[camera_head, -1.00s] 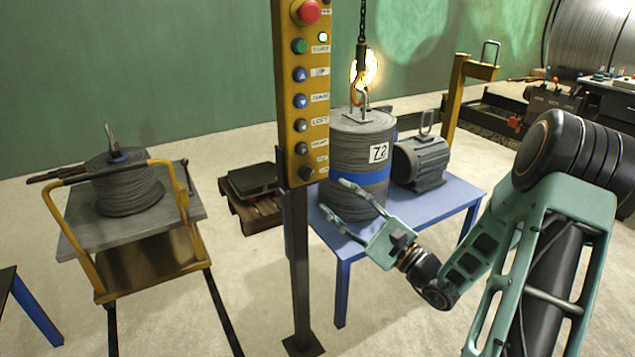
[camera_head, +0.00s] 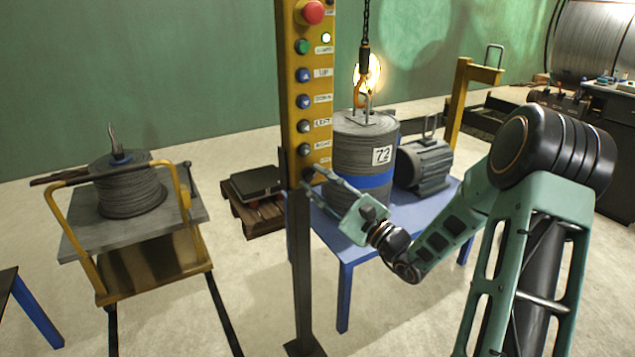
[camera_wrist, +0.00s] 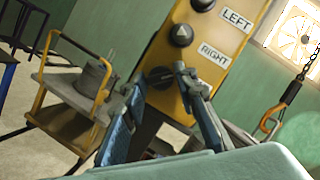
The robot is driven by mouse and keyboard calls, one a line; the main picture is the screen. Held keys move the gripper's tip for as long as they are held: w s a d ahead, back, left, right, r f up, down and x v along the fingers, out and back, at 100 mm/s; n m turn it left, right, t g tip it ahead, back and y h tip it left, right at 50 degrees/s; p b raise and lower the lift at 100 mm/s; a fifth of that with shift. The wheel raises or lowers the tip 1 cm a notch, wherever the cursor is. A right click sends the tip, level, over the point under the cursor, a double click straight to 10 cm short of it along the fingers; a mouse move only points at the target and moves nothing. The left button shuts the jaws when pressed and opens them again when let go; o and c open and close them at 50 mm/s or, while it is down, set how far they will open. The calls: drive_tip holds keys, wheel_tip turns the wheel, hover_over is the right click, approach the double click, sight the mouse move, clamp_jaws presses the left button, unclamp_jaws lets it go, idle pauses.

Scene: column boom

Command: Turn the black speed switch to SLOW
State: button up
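The yellow control panel (camera_head: 291,95) stands on a dark post. The black speed switch (camera_wrist: 160,78) is the lowest control on its face, under the RIGHT button (camera_wrist: 182,35). In the wrist view it shows between my fingertips, partly covered; its pointer and setting cannot be read. My gripper (camera_wrist: 162,84) is open, with one finger to each side of the switch. I cannot tell whether the fingers touch it. In the head view my gripper (camera_head: 322,183) reaches the panel's lower end from the right and hides most of the switch.
A cable drum (camera_head: 355,150) marked 72 stands on a blue table (camera_head: 430,206) behind the panel, under a hook (camera_head: 360,85). A motor (camera_head: 425,165) is beside it. A red stop button (camera_head: 312,12) tops the panel. A cart (camera_head: 75,238) stands at left.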

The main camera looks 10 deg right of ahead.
clamp_jaws()
drive_tip(key=shift+m+p, duration=0.35)
drive_tip(key=shift+m, duration=0.25)
drive_tip(key=m+t+h+p, duration=0.1)
drive_tip(key=m, duration=0.1)
drive_tip(key=m+t+h+p, duration=0.1)
drive_tip(key=m+p, duration=0.1)
drive_tip(key=m, duration=0.1)
drive_tip(key=m+t+h+p, duration=0.1)
drive_tip(key=m+p, duration=0.1)
drive_tip(key=m, duration=0.1)
drive_tip(key=shift+s+a+r, duration=0.1)
drive_tip(key=shift+a, duration=0.1)
drive_tip(key=m+h+p, duration=0.1)
drive_tip(key=m+p, duration=0.1)
drive_tip(key=m+t+h+p, duration=0.1)
drive_tip(key=m+p, duration=0.1)
drive_tip(key=shift+a+m+h, duration=0.1)
drive_tip(key=shift+m+h, duration=0.2)
drive_tip(key=shift+m, duration=0.1)
drive_tip(key=m+p, duration=0.1)
drive_tip(key=m+h+p, duration=0.1)
drive_tip(key=m+p, duration=0.1)
drive_tip(key=shift+f+h, duration=0.2)
drive_tip(key=shift+h, duration=0.1)
drive_tip(key=shift+m, duration=0.3)
drive_tip(key=o, duration=0.6)
unclamp_jaws()
drive_tip(key=shift+c, duration=0.2)
